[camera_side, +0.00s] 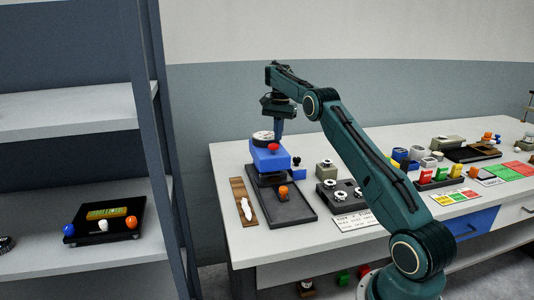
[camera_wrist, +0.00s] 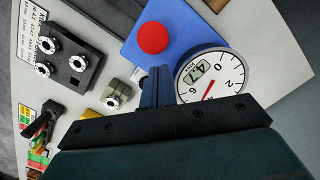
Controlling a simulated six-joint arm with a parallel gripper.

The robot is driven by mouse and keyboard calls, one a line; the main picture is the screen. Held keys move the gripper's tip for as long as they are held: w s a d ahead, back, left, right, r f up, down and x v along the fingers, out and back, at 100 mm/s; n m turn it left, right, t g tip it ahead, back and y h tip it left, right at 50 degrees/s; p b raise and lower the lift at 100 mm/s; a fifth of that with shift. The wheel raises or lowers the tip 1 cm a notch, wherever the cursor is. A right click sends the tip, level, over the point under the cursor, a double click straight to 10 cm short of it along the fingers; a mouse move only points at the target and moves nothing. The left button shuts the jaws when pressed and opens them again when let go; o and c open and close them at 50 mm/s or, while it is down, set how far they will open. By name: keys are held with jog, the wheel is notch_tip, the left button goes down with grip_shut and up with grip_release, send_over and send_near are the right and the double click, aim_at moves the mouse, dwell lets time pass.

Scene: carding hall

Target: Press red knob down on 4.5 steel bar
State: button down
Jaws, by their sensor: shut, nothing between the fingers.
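The red knob (camera_side: 273,147) sits on top of a blue device (camera_side: 266,160) that stands on a dark tray. In the wrist view the red knob (camera_wrist: 152,37) is round and uncovered on the blue housing (camera_wrist: 185,22). A round white dial (camera_wrist: 210,73) beside it has a red pointer and a small display that seems to read 4.7. My gripper (camera_side: 278,136) is shut and empty, pointing down over the blue device. In the wrist view its fingertips (camera_wrist: 157,72) appear between the knob and the dial's edge, apart from the knob. I cannot make out a steel bar.
An orange knob (camera_side: 283,191) stands on the dark tray (camera_side: 290,212). A wooden board (camera_side: 237,190) with a white item lies to the left. A dark block with silver knobs (camera_wrist: 75,58) and a small grey block (camera_wrist: 116,94) are nearby. Shelving (camera_side: 70,110) stands left of the bench.

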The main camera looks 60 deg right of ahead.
jog(key=shift+d+r, duration=0.15)
jog(key=shift+r, duration=1.35)
jog(key=shift+d+r, duration=0.15)
jog(key=shift+r, duration=1.3)
jog(key=s+a+r+n+t+h, duration=0.15)
jog(key=a+r+n, duration=0.25)
jog(key=a+r, duration=0.7)
jog(key=s+a+r+n, duration=0.3)
jog(key=s+a+n, duration=0.3)
jog(key=a, duration=0.6)
jog(key=s+a+f+n+t, duration=0.1)
jog(key=s+a+f+n, duration=0.1)
jog(key=s+a, duration=0.3)
jog(key=s+a+f+n+t, duration=0.2)
jog(key=s+a+f, duration=0.3)
jog(key=s, duration=0.5)
jog(key=s+a+f+n+t, duration=0.1)
jog(key=s+a+f+n, duration=0.2)
jog(key=s, duration=0.4)
jog(key=shift+s+a+f, duration=0.15)
jog(key=shift+a+f, duration=0.5)
jog(key=shift+a, duration=0.3)
